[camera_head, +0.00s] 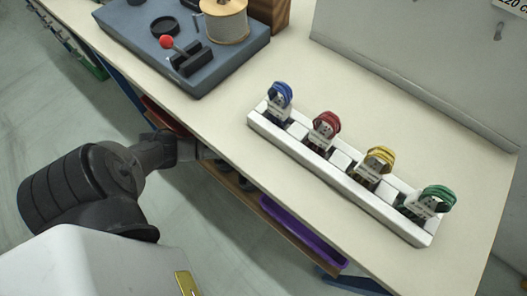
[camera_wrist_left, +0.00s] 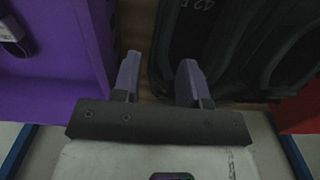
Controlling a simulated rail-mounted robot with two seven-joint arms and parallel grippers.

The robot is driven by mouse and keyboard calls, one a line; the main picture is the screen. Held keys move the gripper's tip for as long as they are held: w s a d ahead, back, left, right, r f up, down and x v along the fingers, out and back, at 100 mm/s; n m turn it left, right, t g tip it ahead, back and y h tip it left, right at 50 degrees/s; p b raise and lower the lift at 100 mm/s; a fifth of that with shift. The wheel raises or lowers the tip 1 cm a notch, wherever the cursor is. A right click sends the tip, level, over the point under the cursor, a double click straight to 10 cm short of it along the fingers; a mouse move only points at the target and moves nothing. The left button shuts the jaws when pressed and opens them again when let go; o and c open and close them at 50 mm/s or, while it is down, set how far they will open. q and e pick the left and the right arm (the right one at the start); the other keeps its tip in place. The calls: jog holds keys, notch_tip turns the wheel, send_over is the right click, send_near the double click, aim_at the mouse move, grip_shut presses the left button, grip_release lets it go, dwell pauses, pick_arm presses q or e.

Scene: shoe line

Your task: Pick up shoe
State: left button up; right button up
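The wrist view shows my left gripper (camera_wrist_left: 159,82) with its two purple-grey fingers apart and nothing visibly held between them. A dark shoe part (camera_wrist_left: 232,42), like a sole with the mark "42", lies at the upper right of that view. The right-hand finger overlaps its near edge in the picture; I cannot tell whether they touch. The left-hand finger is over a narrow brown strip beside it. In the head view, my left arm reaches toward the shelf under the table edge, and its fingers are hidden. My right gripper is not in view.
A purple tray (camera_wrist_left: 50,75) is close to the gripper's left, and a red one (camera_wrist_left: 300,112) is to the right. Above the shelf is the table (camera_head: 215,115), bearing a white rack (camera_head: 290,146) of coloured coils and a blue-grey board (camera_head: 130,50).

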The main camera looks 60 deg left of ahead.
pick_arm(q)
jog(key=shift+d+f+b, duration=0.15)
jog(key=shift+f+b, duration=0.45)
jog(key=shift+f, duration=0.2)
jog(key=f+b, duration=0.3)
jog(key=shift+s+f, duration=0.2)
jog(key=shift+f, duration=0.1)
grip_shut()
jog(key=shift+r, duration=0.1)
dwell(0.5)
